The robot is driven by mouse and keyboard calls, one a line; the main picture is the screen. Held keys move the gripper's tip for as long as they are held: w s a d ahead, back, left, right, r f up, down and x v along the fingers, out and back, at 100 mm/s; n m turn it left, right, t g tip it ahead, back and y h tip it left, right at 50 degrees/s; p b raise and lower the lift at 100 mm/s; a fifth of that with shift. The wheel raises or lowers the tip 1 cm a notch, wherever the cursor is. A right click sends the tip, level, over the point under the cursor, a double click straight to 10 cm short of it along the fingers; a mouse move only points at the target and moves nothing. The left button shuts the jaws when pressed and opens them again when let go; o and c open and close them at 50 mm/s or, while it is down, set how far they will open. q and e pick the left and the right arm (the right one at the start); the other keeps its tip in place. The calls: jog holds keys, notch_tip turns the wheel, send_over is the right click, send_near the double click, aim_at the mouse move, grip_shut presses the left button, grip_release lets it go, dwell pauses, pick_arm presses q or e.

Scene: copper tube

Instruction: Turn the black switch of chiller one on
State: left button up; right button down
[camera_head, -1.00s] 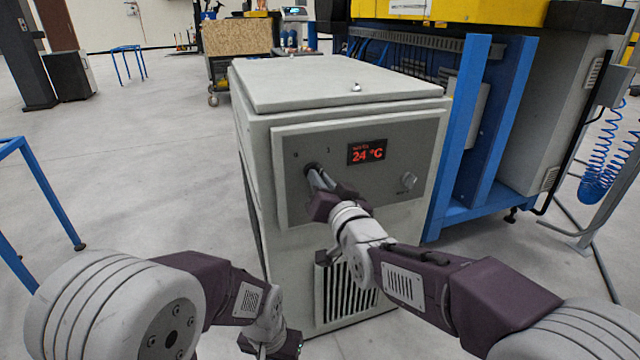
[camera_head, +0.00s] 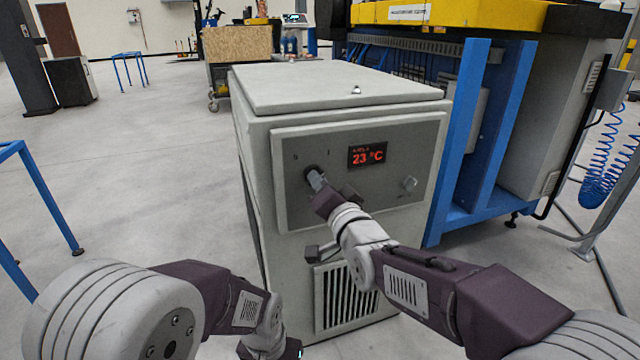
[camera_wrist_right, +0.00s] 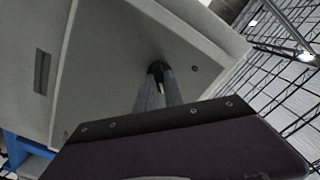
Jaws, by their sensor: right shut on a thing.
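The chiller (camera_head: 325,80) is a light grey cabinet with a dark grey front panel. A red display (camera_head: 367,155) on the panel reads 23 °C. The black switch (camera_head: 309,171) is a small round knob on the panel's left side, partly hidden by my right gripper (camera_head: 316,180). The right gripper's two fingers are shut on the switch. In the right wrist view the fingers (camera_wrist_right: 157,88) close on the black switch (camera_wrist_right: 156,66) from both sides. My left wrist (camera_head: 268,335) hangs low at the bottom edge, and its fingers cannot be made out.
A blue-framed machine (camera_head: 470,150) stands close on the right. A blue table frame (camera_head: 45,205) is at the left. The floor between it and the chiller is clear.

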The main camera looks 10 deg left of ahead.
jog(key=c, duration=1.4)
grip_release()
jog(key=shift+c, duration=0.2)
jog(key=p+v, duration=0.3)
jog(key=v, duration=0.6)
jog(key=shift+d, duration=0.1)
